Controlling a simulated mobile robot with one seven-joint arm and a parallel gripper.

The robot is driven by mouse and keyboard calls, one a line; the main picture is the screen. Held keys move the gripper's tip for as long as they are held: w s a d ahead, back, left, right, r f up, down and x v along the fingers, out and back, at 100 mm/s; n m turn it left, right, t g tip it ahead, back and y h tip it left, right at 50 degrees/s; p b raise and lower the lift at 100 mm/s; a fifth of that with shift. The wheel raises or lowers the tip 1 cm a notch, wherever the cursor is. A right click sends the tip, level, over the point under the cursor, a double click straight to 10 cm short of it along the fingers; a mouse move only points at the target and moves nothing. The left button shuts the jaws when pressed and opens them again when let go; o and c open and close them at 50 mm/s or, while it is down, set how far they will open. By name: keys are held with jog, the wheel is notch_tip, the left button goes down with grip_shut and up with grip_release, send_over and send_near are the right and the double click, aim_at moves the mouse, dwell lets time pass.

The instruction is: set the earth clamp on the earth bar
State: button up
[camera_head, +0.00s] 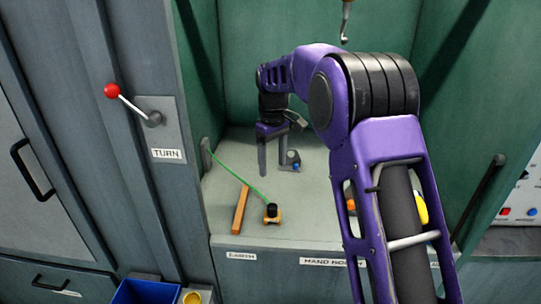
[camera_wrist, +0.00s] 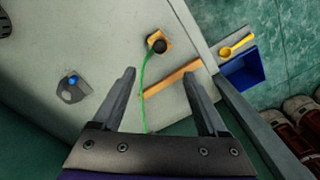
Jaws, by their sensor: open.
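The earth clamp (camera_head: 272,213) is a small yellow-orange block with a black knob, standing on the grey bench top near its front edge. It also shows at the top of the wrist view (camera_wrist: 158,42). A green cable (camera_head: 237,172) runs from it to the left wall. The earth bar (camera_head: 240,210), a flat orange-brown bar, lies left of the clamp and apart from it; the wrist view shows it too (camera_wrist: 172,79). My gripper (camera_head: 275,158) is open and empty, behind the clamp and bar. In the wrist view its fingers (camera_wrist: 160,76) are spread, with the cable and bar seen between them.
A grey piece with a blue knob (camera_wrist: 70,90) stands on the bench close to my gripper. My arm hides part of the bench's right side, where a yellow item (camera_head: 420,207) shows. A hook (camera_head: 345,25) hangs above.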

aim_at(272, 206)
notch_tip(272, 206, down, 17)
jog(key=shift+r+b, duration=0.1)
jog(key=shift+b, duration=0.4)
grip_shut()
jog(key=shift+r, duration=0.1)
jog(key=shift+r+p, duration=1.05)
jog(key=shift+r, duration=1.45)
